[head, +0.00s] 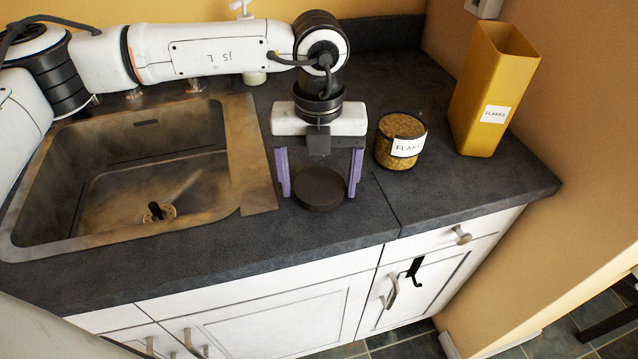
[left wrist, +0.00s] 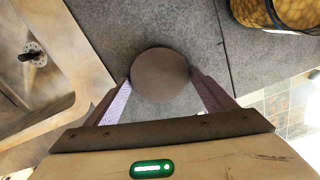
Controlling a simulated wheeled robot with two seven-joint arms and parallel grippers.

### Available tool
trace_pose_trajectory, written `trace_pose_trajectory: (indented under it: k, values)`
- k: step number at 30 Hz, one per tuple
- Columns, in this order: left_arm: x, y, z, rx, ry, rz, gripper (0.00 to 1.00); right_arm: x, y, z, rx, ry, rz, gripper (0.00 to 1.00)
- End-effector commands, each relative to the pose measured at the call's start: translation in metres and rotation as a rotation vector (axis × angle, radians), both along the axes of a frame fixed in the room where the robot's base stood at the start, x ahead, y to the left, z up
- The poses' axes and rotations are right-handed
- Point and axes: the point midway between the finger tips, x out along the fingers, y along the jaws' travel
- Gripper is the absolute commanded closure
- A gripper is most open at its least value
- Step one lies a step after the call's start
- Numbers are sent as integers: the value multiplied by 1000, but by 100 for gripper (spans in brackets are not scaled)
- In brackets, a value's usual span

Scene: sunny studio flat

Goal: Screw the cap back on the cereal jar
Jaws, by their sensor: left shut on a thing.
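The cap is a dark brown round disc (head: 320,190) between the fingers of my left gripper (head: 319,188), over the counter right of the sink. My left gripper is shut on it. The cap also shows in the left wrist view (left wrist: 160,75), with a purple finger at each side. I cannot tell whether it touches the counter. The cereal jar (head: 399,141) is a short clear jar of flakes with a dark rim and a white "FLAKES" label. It stands upright to the right of the gripper, and its edge shows in the left wrist view (left wrist: 277,14). My right gripper is not in view.
A tall yellow box (head: 490,90) labelled "FLAKES" stands behind and right of the jar, near the wall. A metal sink (head: 245,150) lies to the left. The counter (head: 445,195) is clear in front of the jar, up to its front edge.

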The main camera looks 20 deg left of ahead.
Motion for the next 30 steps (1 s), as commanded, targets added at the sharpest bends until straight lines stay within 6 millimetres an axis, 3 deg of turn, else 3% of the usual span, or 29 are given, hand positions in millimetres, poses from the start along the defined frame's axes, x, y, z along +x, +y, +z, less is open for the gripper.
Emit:
trace_pose_trajectory:
  k: [7, 19, 30]
  values:
    - [1, 0, 15, -1, -3, 0, 44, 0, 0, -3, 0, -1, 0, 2]
    - [1, -1, 89, -1, -3, -1, 44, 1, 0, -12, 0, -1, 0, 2]
    - [0, 0, 101, 0, 0, -1, 44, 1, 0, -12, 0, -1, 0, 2]
